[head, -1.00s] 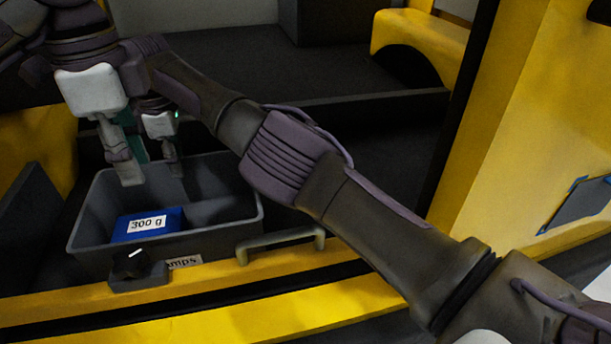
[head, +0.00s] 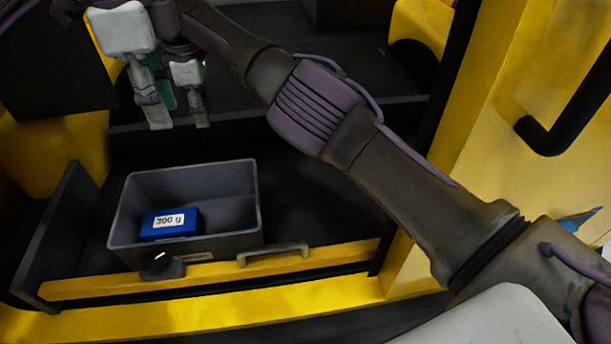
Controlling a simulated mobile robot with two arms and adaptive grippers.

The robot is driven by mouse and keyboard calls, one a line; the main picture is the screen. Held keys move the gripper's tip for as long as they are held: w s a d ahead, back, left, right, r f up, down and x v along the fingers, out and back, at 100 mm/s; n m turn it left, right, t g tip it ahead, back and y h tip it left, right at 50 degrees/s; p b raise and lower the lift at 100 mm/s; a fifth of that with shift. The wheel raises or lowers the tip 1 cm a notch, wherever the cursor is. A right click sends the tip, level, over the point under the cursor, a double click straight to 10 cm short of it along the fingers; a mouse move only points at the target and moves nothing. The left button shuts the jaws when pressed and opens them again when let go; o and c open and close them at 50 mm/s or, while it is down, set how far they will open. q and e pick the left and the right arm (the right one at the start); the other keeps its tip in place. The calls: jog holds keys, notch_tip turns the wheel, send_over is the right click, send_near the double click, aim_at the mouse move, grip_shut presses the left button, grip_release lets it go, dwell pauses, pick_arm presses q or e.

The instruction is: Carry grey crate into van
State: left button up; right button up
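The grey crate (head: 240,218) stands upright and open-topped inside a dark, yellow-fronted drawer-like bay (head: 325,254) at lower left. A blue block labelled 300 g (head: 170,224) lies in it. The arm from the right ends in my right gripper (head: 180,125), at upper left. Its two fingers are apart with nothing seen between them. It is above and beyond the crate's far rim, not touching it. My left gripper cannot be made out.
A handle (head: 273,252) and a small dark knob-like part (head: 162,265) are on the yellow front edge. A dark side panel (head: 62,235) stands left of the crate. Dark floor to its right is clear. A yellow pillar with a black handle (head: 565,115) is at right.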

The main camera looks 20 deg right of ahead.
notch_tip(320, 180, up, 10)
jog(key=p, duration=0.8)
jog(key=shift+p, duration=0.3)
jog(key=shift+f, duration=0.1)
